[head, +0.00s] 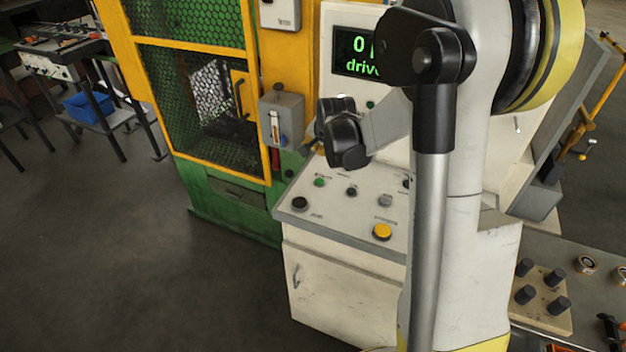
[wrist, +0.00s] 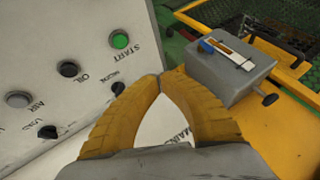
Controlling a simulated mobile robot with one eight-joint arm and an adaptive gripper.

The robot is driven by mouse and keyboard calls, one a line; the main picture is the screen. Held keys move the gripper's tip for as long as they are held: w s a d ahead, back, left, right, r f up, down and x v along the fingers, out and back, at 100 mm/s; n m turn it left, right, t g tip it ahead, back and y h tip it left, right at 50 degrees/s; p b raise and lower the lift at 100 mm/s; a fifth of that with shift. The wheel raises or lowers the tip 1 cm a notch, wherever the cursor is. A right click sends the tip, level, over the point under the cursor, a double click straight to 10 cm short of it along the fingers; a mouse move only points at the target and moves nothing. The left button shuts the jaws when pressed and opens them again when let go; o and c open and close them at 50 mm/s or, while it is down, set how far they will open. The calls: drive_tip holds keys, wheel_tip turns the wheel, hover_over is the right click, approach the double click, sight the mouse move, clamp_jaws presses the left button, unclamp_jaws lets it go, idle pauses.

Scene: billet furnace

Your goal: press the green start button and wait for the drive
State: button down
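The green start button (wrist: 119,40), labelled START, is on the pale control panel in the wrist view. It also shows as a small green button (head: 319,182) on the console's sloping top in the head view. My gripper (wrist: 160,78) is shut, its yellow fingertips meeting with nothing visible between them. The button lies up and left of the fingertips in the wrist view, apart from them. In the head view my arm's end is above the panel's back left; its fingertips are mostly hidden. A display (head: 355,53) reads "drive" in green, partly covered by my arm.
Black and grey knobs (wrist: 17,99) share the panel. A large yellow button (head: 382,231) is at its front. A grey lever box (head: 283,120) on the yellow-framed mesh guard (head: 205,90) stands close to my gripper. Open floor lies left.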

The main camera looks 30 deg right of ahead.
sight(318, 178)
drive_tip(key=shift+f, duration=0.1)
wheel_tip(318, 178, down, 9)
drive_tip(key=b, duration=0.6)
drive_tip(key=shift+r+b, duration=0.2)
drive_tip(key=shift+b, duration=0.1)
drive_tip(key=shift+f, duration=0.15)
idle(1.0)
drive_tip(key=shift+f+b, duration=0.25)
drive_tip(key=shift+b, duration=0.15)
drive_tip(key=shift+f+b, duration=0.4)
drive_tip(key=shift+f, duration=0.05)
idle(0.5)
drive_tip(key=shift+r, duration=0.15)
drive_tip(key=shift+r+p, duration=0.6)
drive_tip(key=shift+r, duration=0.15)
